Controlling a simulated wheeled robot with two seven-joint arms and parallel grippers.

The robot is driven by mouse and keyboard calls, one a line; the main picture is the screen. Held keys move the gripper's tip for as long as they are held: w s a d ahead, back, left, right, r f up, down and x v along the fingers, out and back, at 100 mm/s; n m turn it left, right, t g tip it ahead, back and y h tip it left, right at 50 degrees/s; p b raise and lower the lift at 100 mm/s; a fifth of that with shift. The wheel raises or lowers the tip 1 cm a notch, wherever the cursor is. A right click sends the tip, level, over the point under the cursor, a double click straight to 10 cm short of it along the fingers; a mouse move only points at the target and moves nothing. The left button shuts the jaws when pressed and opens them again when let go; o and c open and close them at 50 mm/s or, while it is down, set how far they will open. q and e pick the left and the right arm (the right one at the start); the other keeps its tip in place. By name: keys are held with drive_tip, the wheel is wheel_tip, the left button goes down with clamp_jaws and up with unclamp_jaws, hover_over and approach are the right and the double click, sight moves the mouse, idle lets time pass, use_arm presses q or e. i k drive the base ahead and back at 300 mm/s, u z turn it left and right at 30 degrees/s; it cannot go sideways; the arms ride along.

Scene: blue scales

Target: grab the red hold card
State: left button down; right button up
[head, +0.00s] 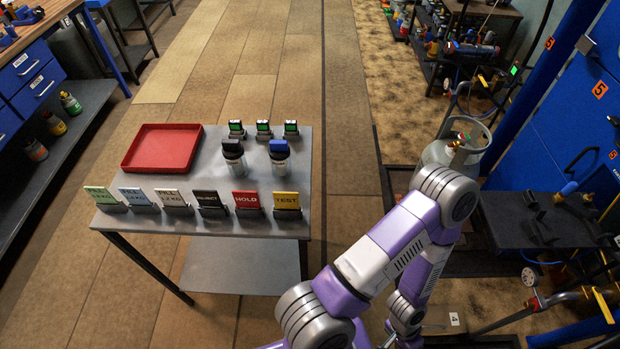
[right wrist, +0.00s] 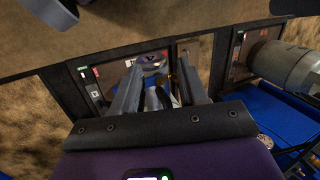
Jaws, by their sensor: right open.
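The red HOLD card (head: 246,199) stands upright in a dark holder at the front edge of the grey table (head: 212,146). It sits between the dark REJECT card (head: 210,199) and the yellow TEST card (head: 286,201). My right gripper (right wrist: 159,66) is open in the right wrist view, and no card shows between its fingers. In the head view my right arm is folded to the right of the table, well away from the card. My left gripper is in neither view.
A green card (head: 101,195), a blue card (head: 134,196) and a cream card (head: 170,197) continue the row leftward. Behind are a red tray (head: 162,148), two capped jars (head: 279,158) and several small green-screened devices (head: 263,128). A gas cylinder (head: 456,150) stands right of the table.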

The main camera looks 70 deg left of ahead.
sight(244, 200)
drive_tip(key=u, duration=3.1)
drive_tip(key=k, duration=0.25)
drive_tip(key=u, duration=0.15)
